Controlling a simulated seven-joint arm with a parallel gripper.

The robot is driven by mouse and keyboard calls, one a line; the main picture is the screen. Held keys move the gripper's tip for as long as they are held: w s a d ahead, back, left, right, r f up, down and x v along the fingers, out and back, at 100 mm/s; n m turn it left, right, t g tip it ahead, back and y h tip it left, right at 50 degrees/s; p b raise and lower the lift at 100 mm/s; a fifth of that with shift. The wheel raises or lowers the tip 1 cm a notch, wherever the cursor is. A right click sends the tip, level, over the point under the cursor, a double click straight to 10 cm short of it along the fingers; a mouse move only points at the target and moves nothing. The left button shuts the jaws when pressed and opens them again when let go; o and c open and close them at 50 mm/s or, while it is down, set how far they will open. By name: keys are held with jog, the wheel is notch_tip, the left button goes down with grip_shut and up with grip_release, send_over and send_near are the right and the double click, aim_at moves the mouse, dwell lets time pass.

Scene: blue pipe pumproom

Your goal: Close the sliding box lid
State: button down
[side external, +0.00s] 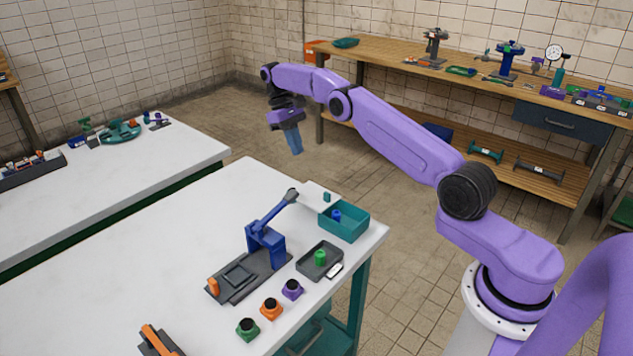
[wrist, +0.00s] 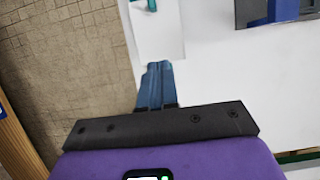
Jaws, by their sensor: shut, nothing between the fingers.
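The teal box (side external: 344,225) stands at the far right corner of the white worktable. Its white sliding lid (side external: 313,193) is drawn back to the left, so the box is largely open, and a blue item (side external: 336,215) shows inside. A small teal knob (side external: 326,197) stands on the lid. My gripper (side external: 296,151) is shut and empty, pointing down, high above and beyond the table's far edge. In the wrist view my shut blue fingers (wrist: 158,66) appear just below the pale lid (wrist: 160,38), with the knob (wrist: 151,5) at the top edge.
A blue lever press (side external: 264,245) stands left of the box, its lever reaching close to the lid. A dark tray (side external: 320,260) with a green piece and several coloured buttons (side external: 271,307) lie in front. The floor beyond the table is clear.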

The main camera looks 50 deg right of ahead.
send_near(323, 200)
jog(key=w+f, duration=0.1)
jog(key=f, duration=0.1)
jog(key=w+f, duration=0.2)
jog(key=shift+d, duration=0.15)
jog(key=shift+s+f, duration=0.1)
jog(key=shift+s, duration=1.9)
jog(key=shift+s, duration=0.1)
jog(key=s, duration=1.1)
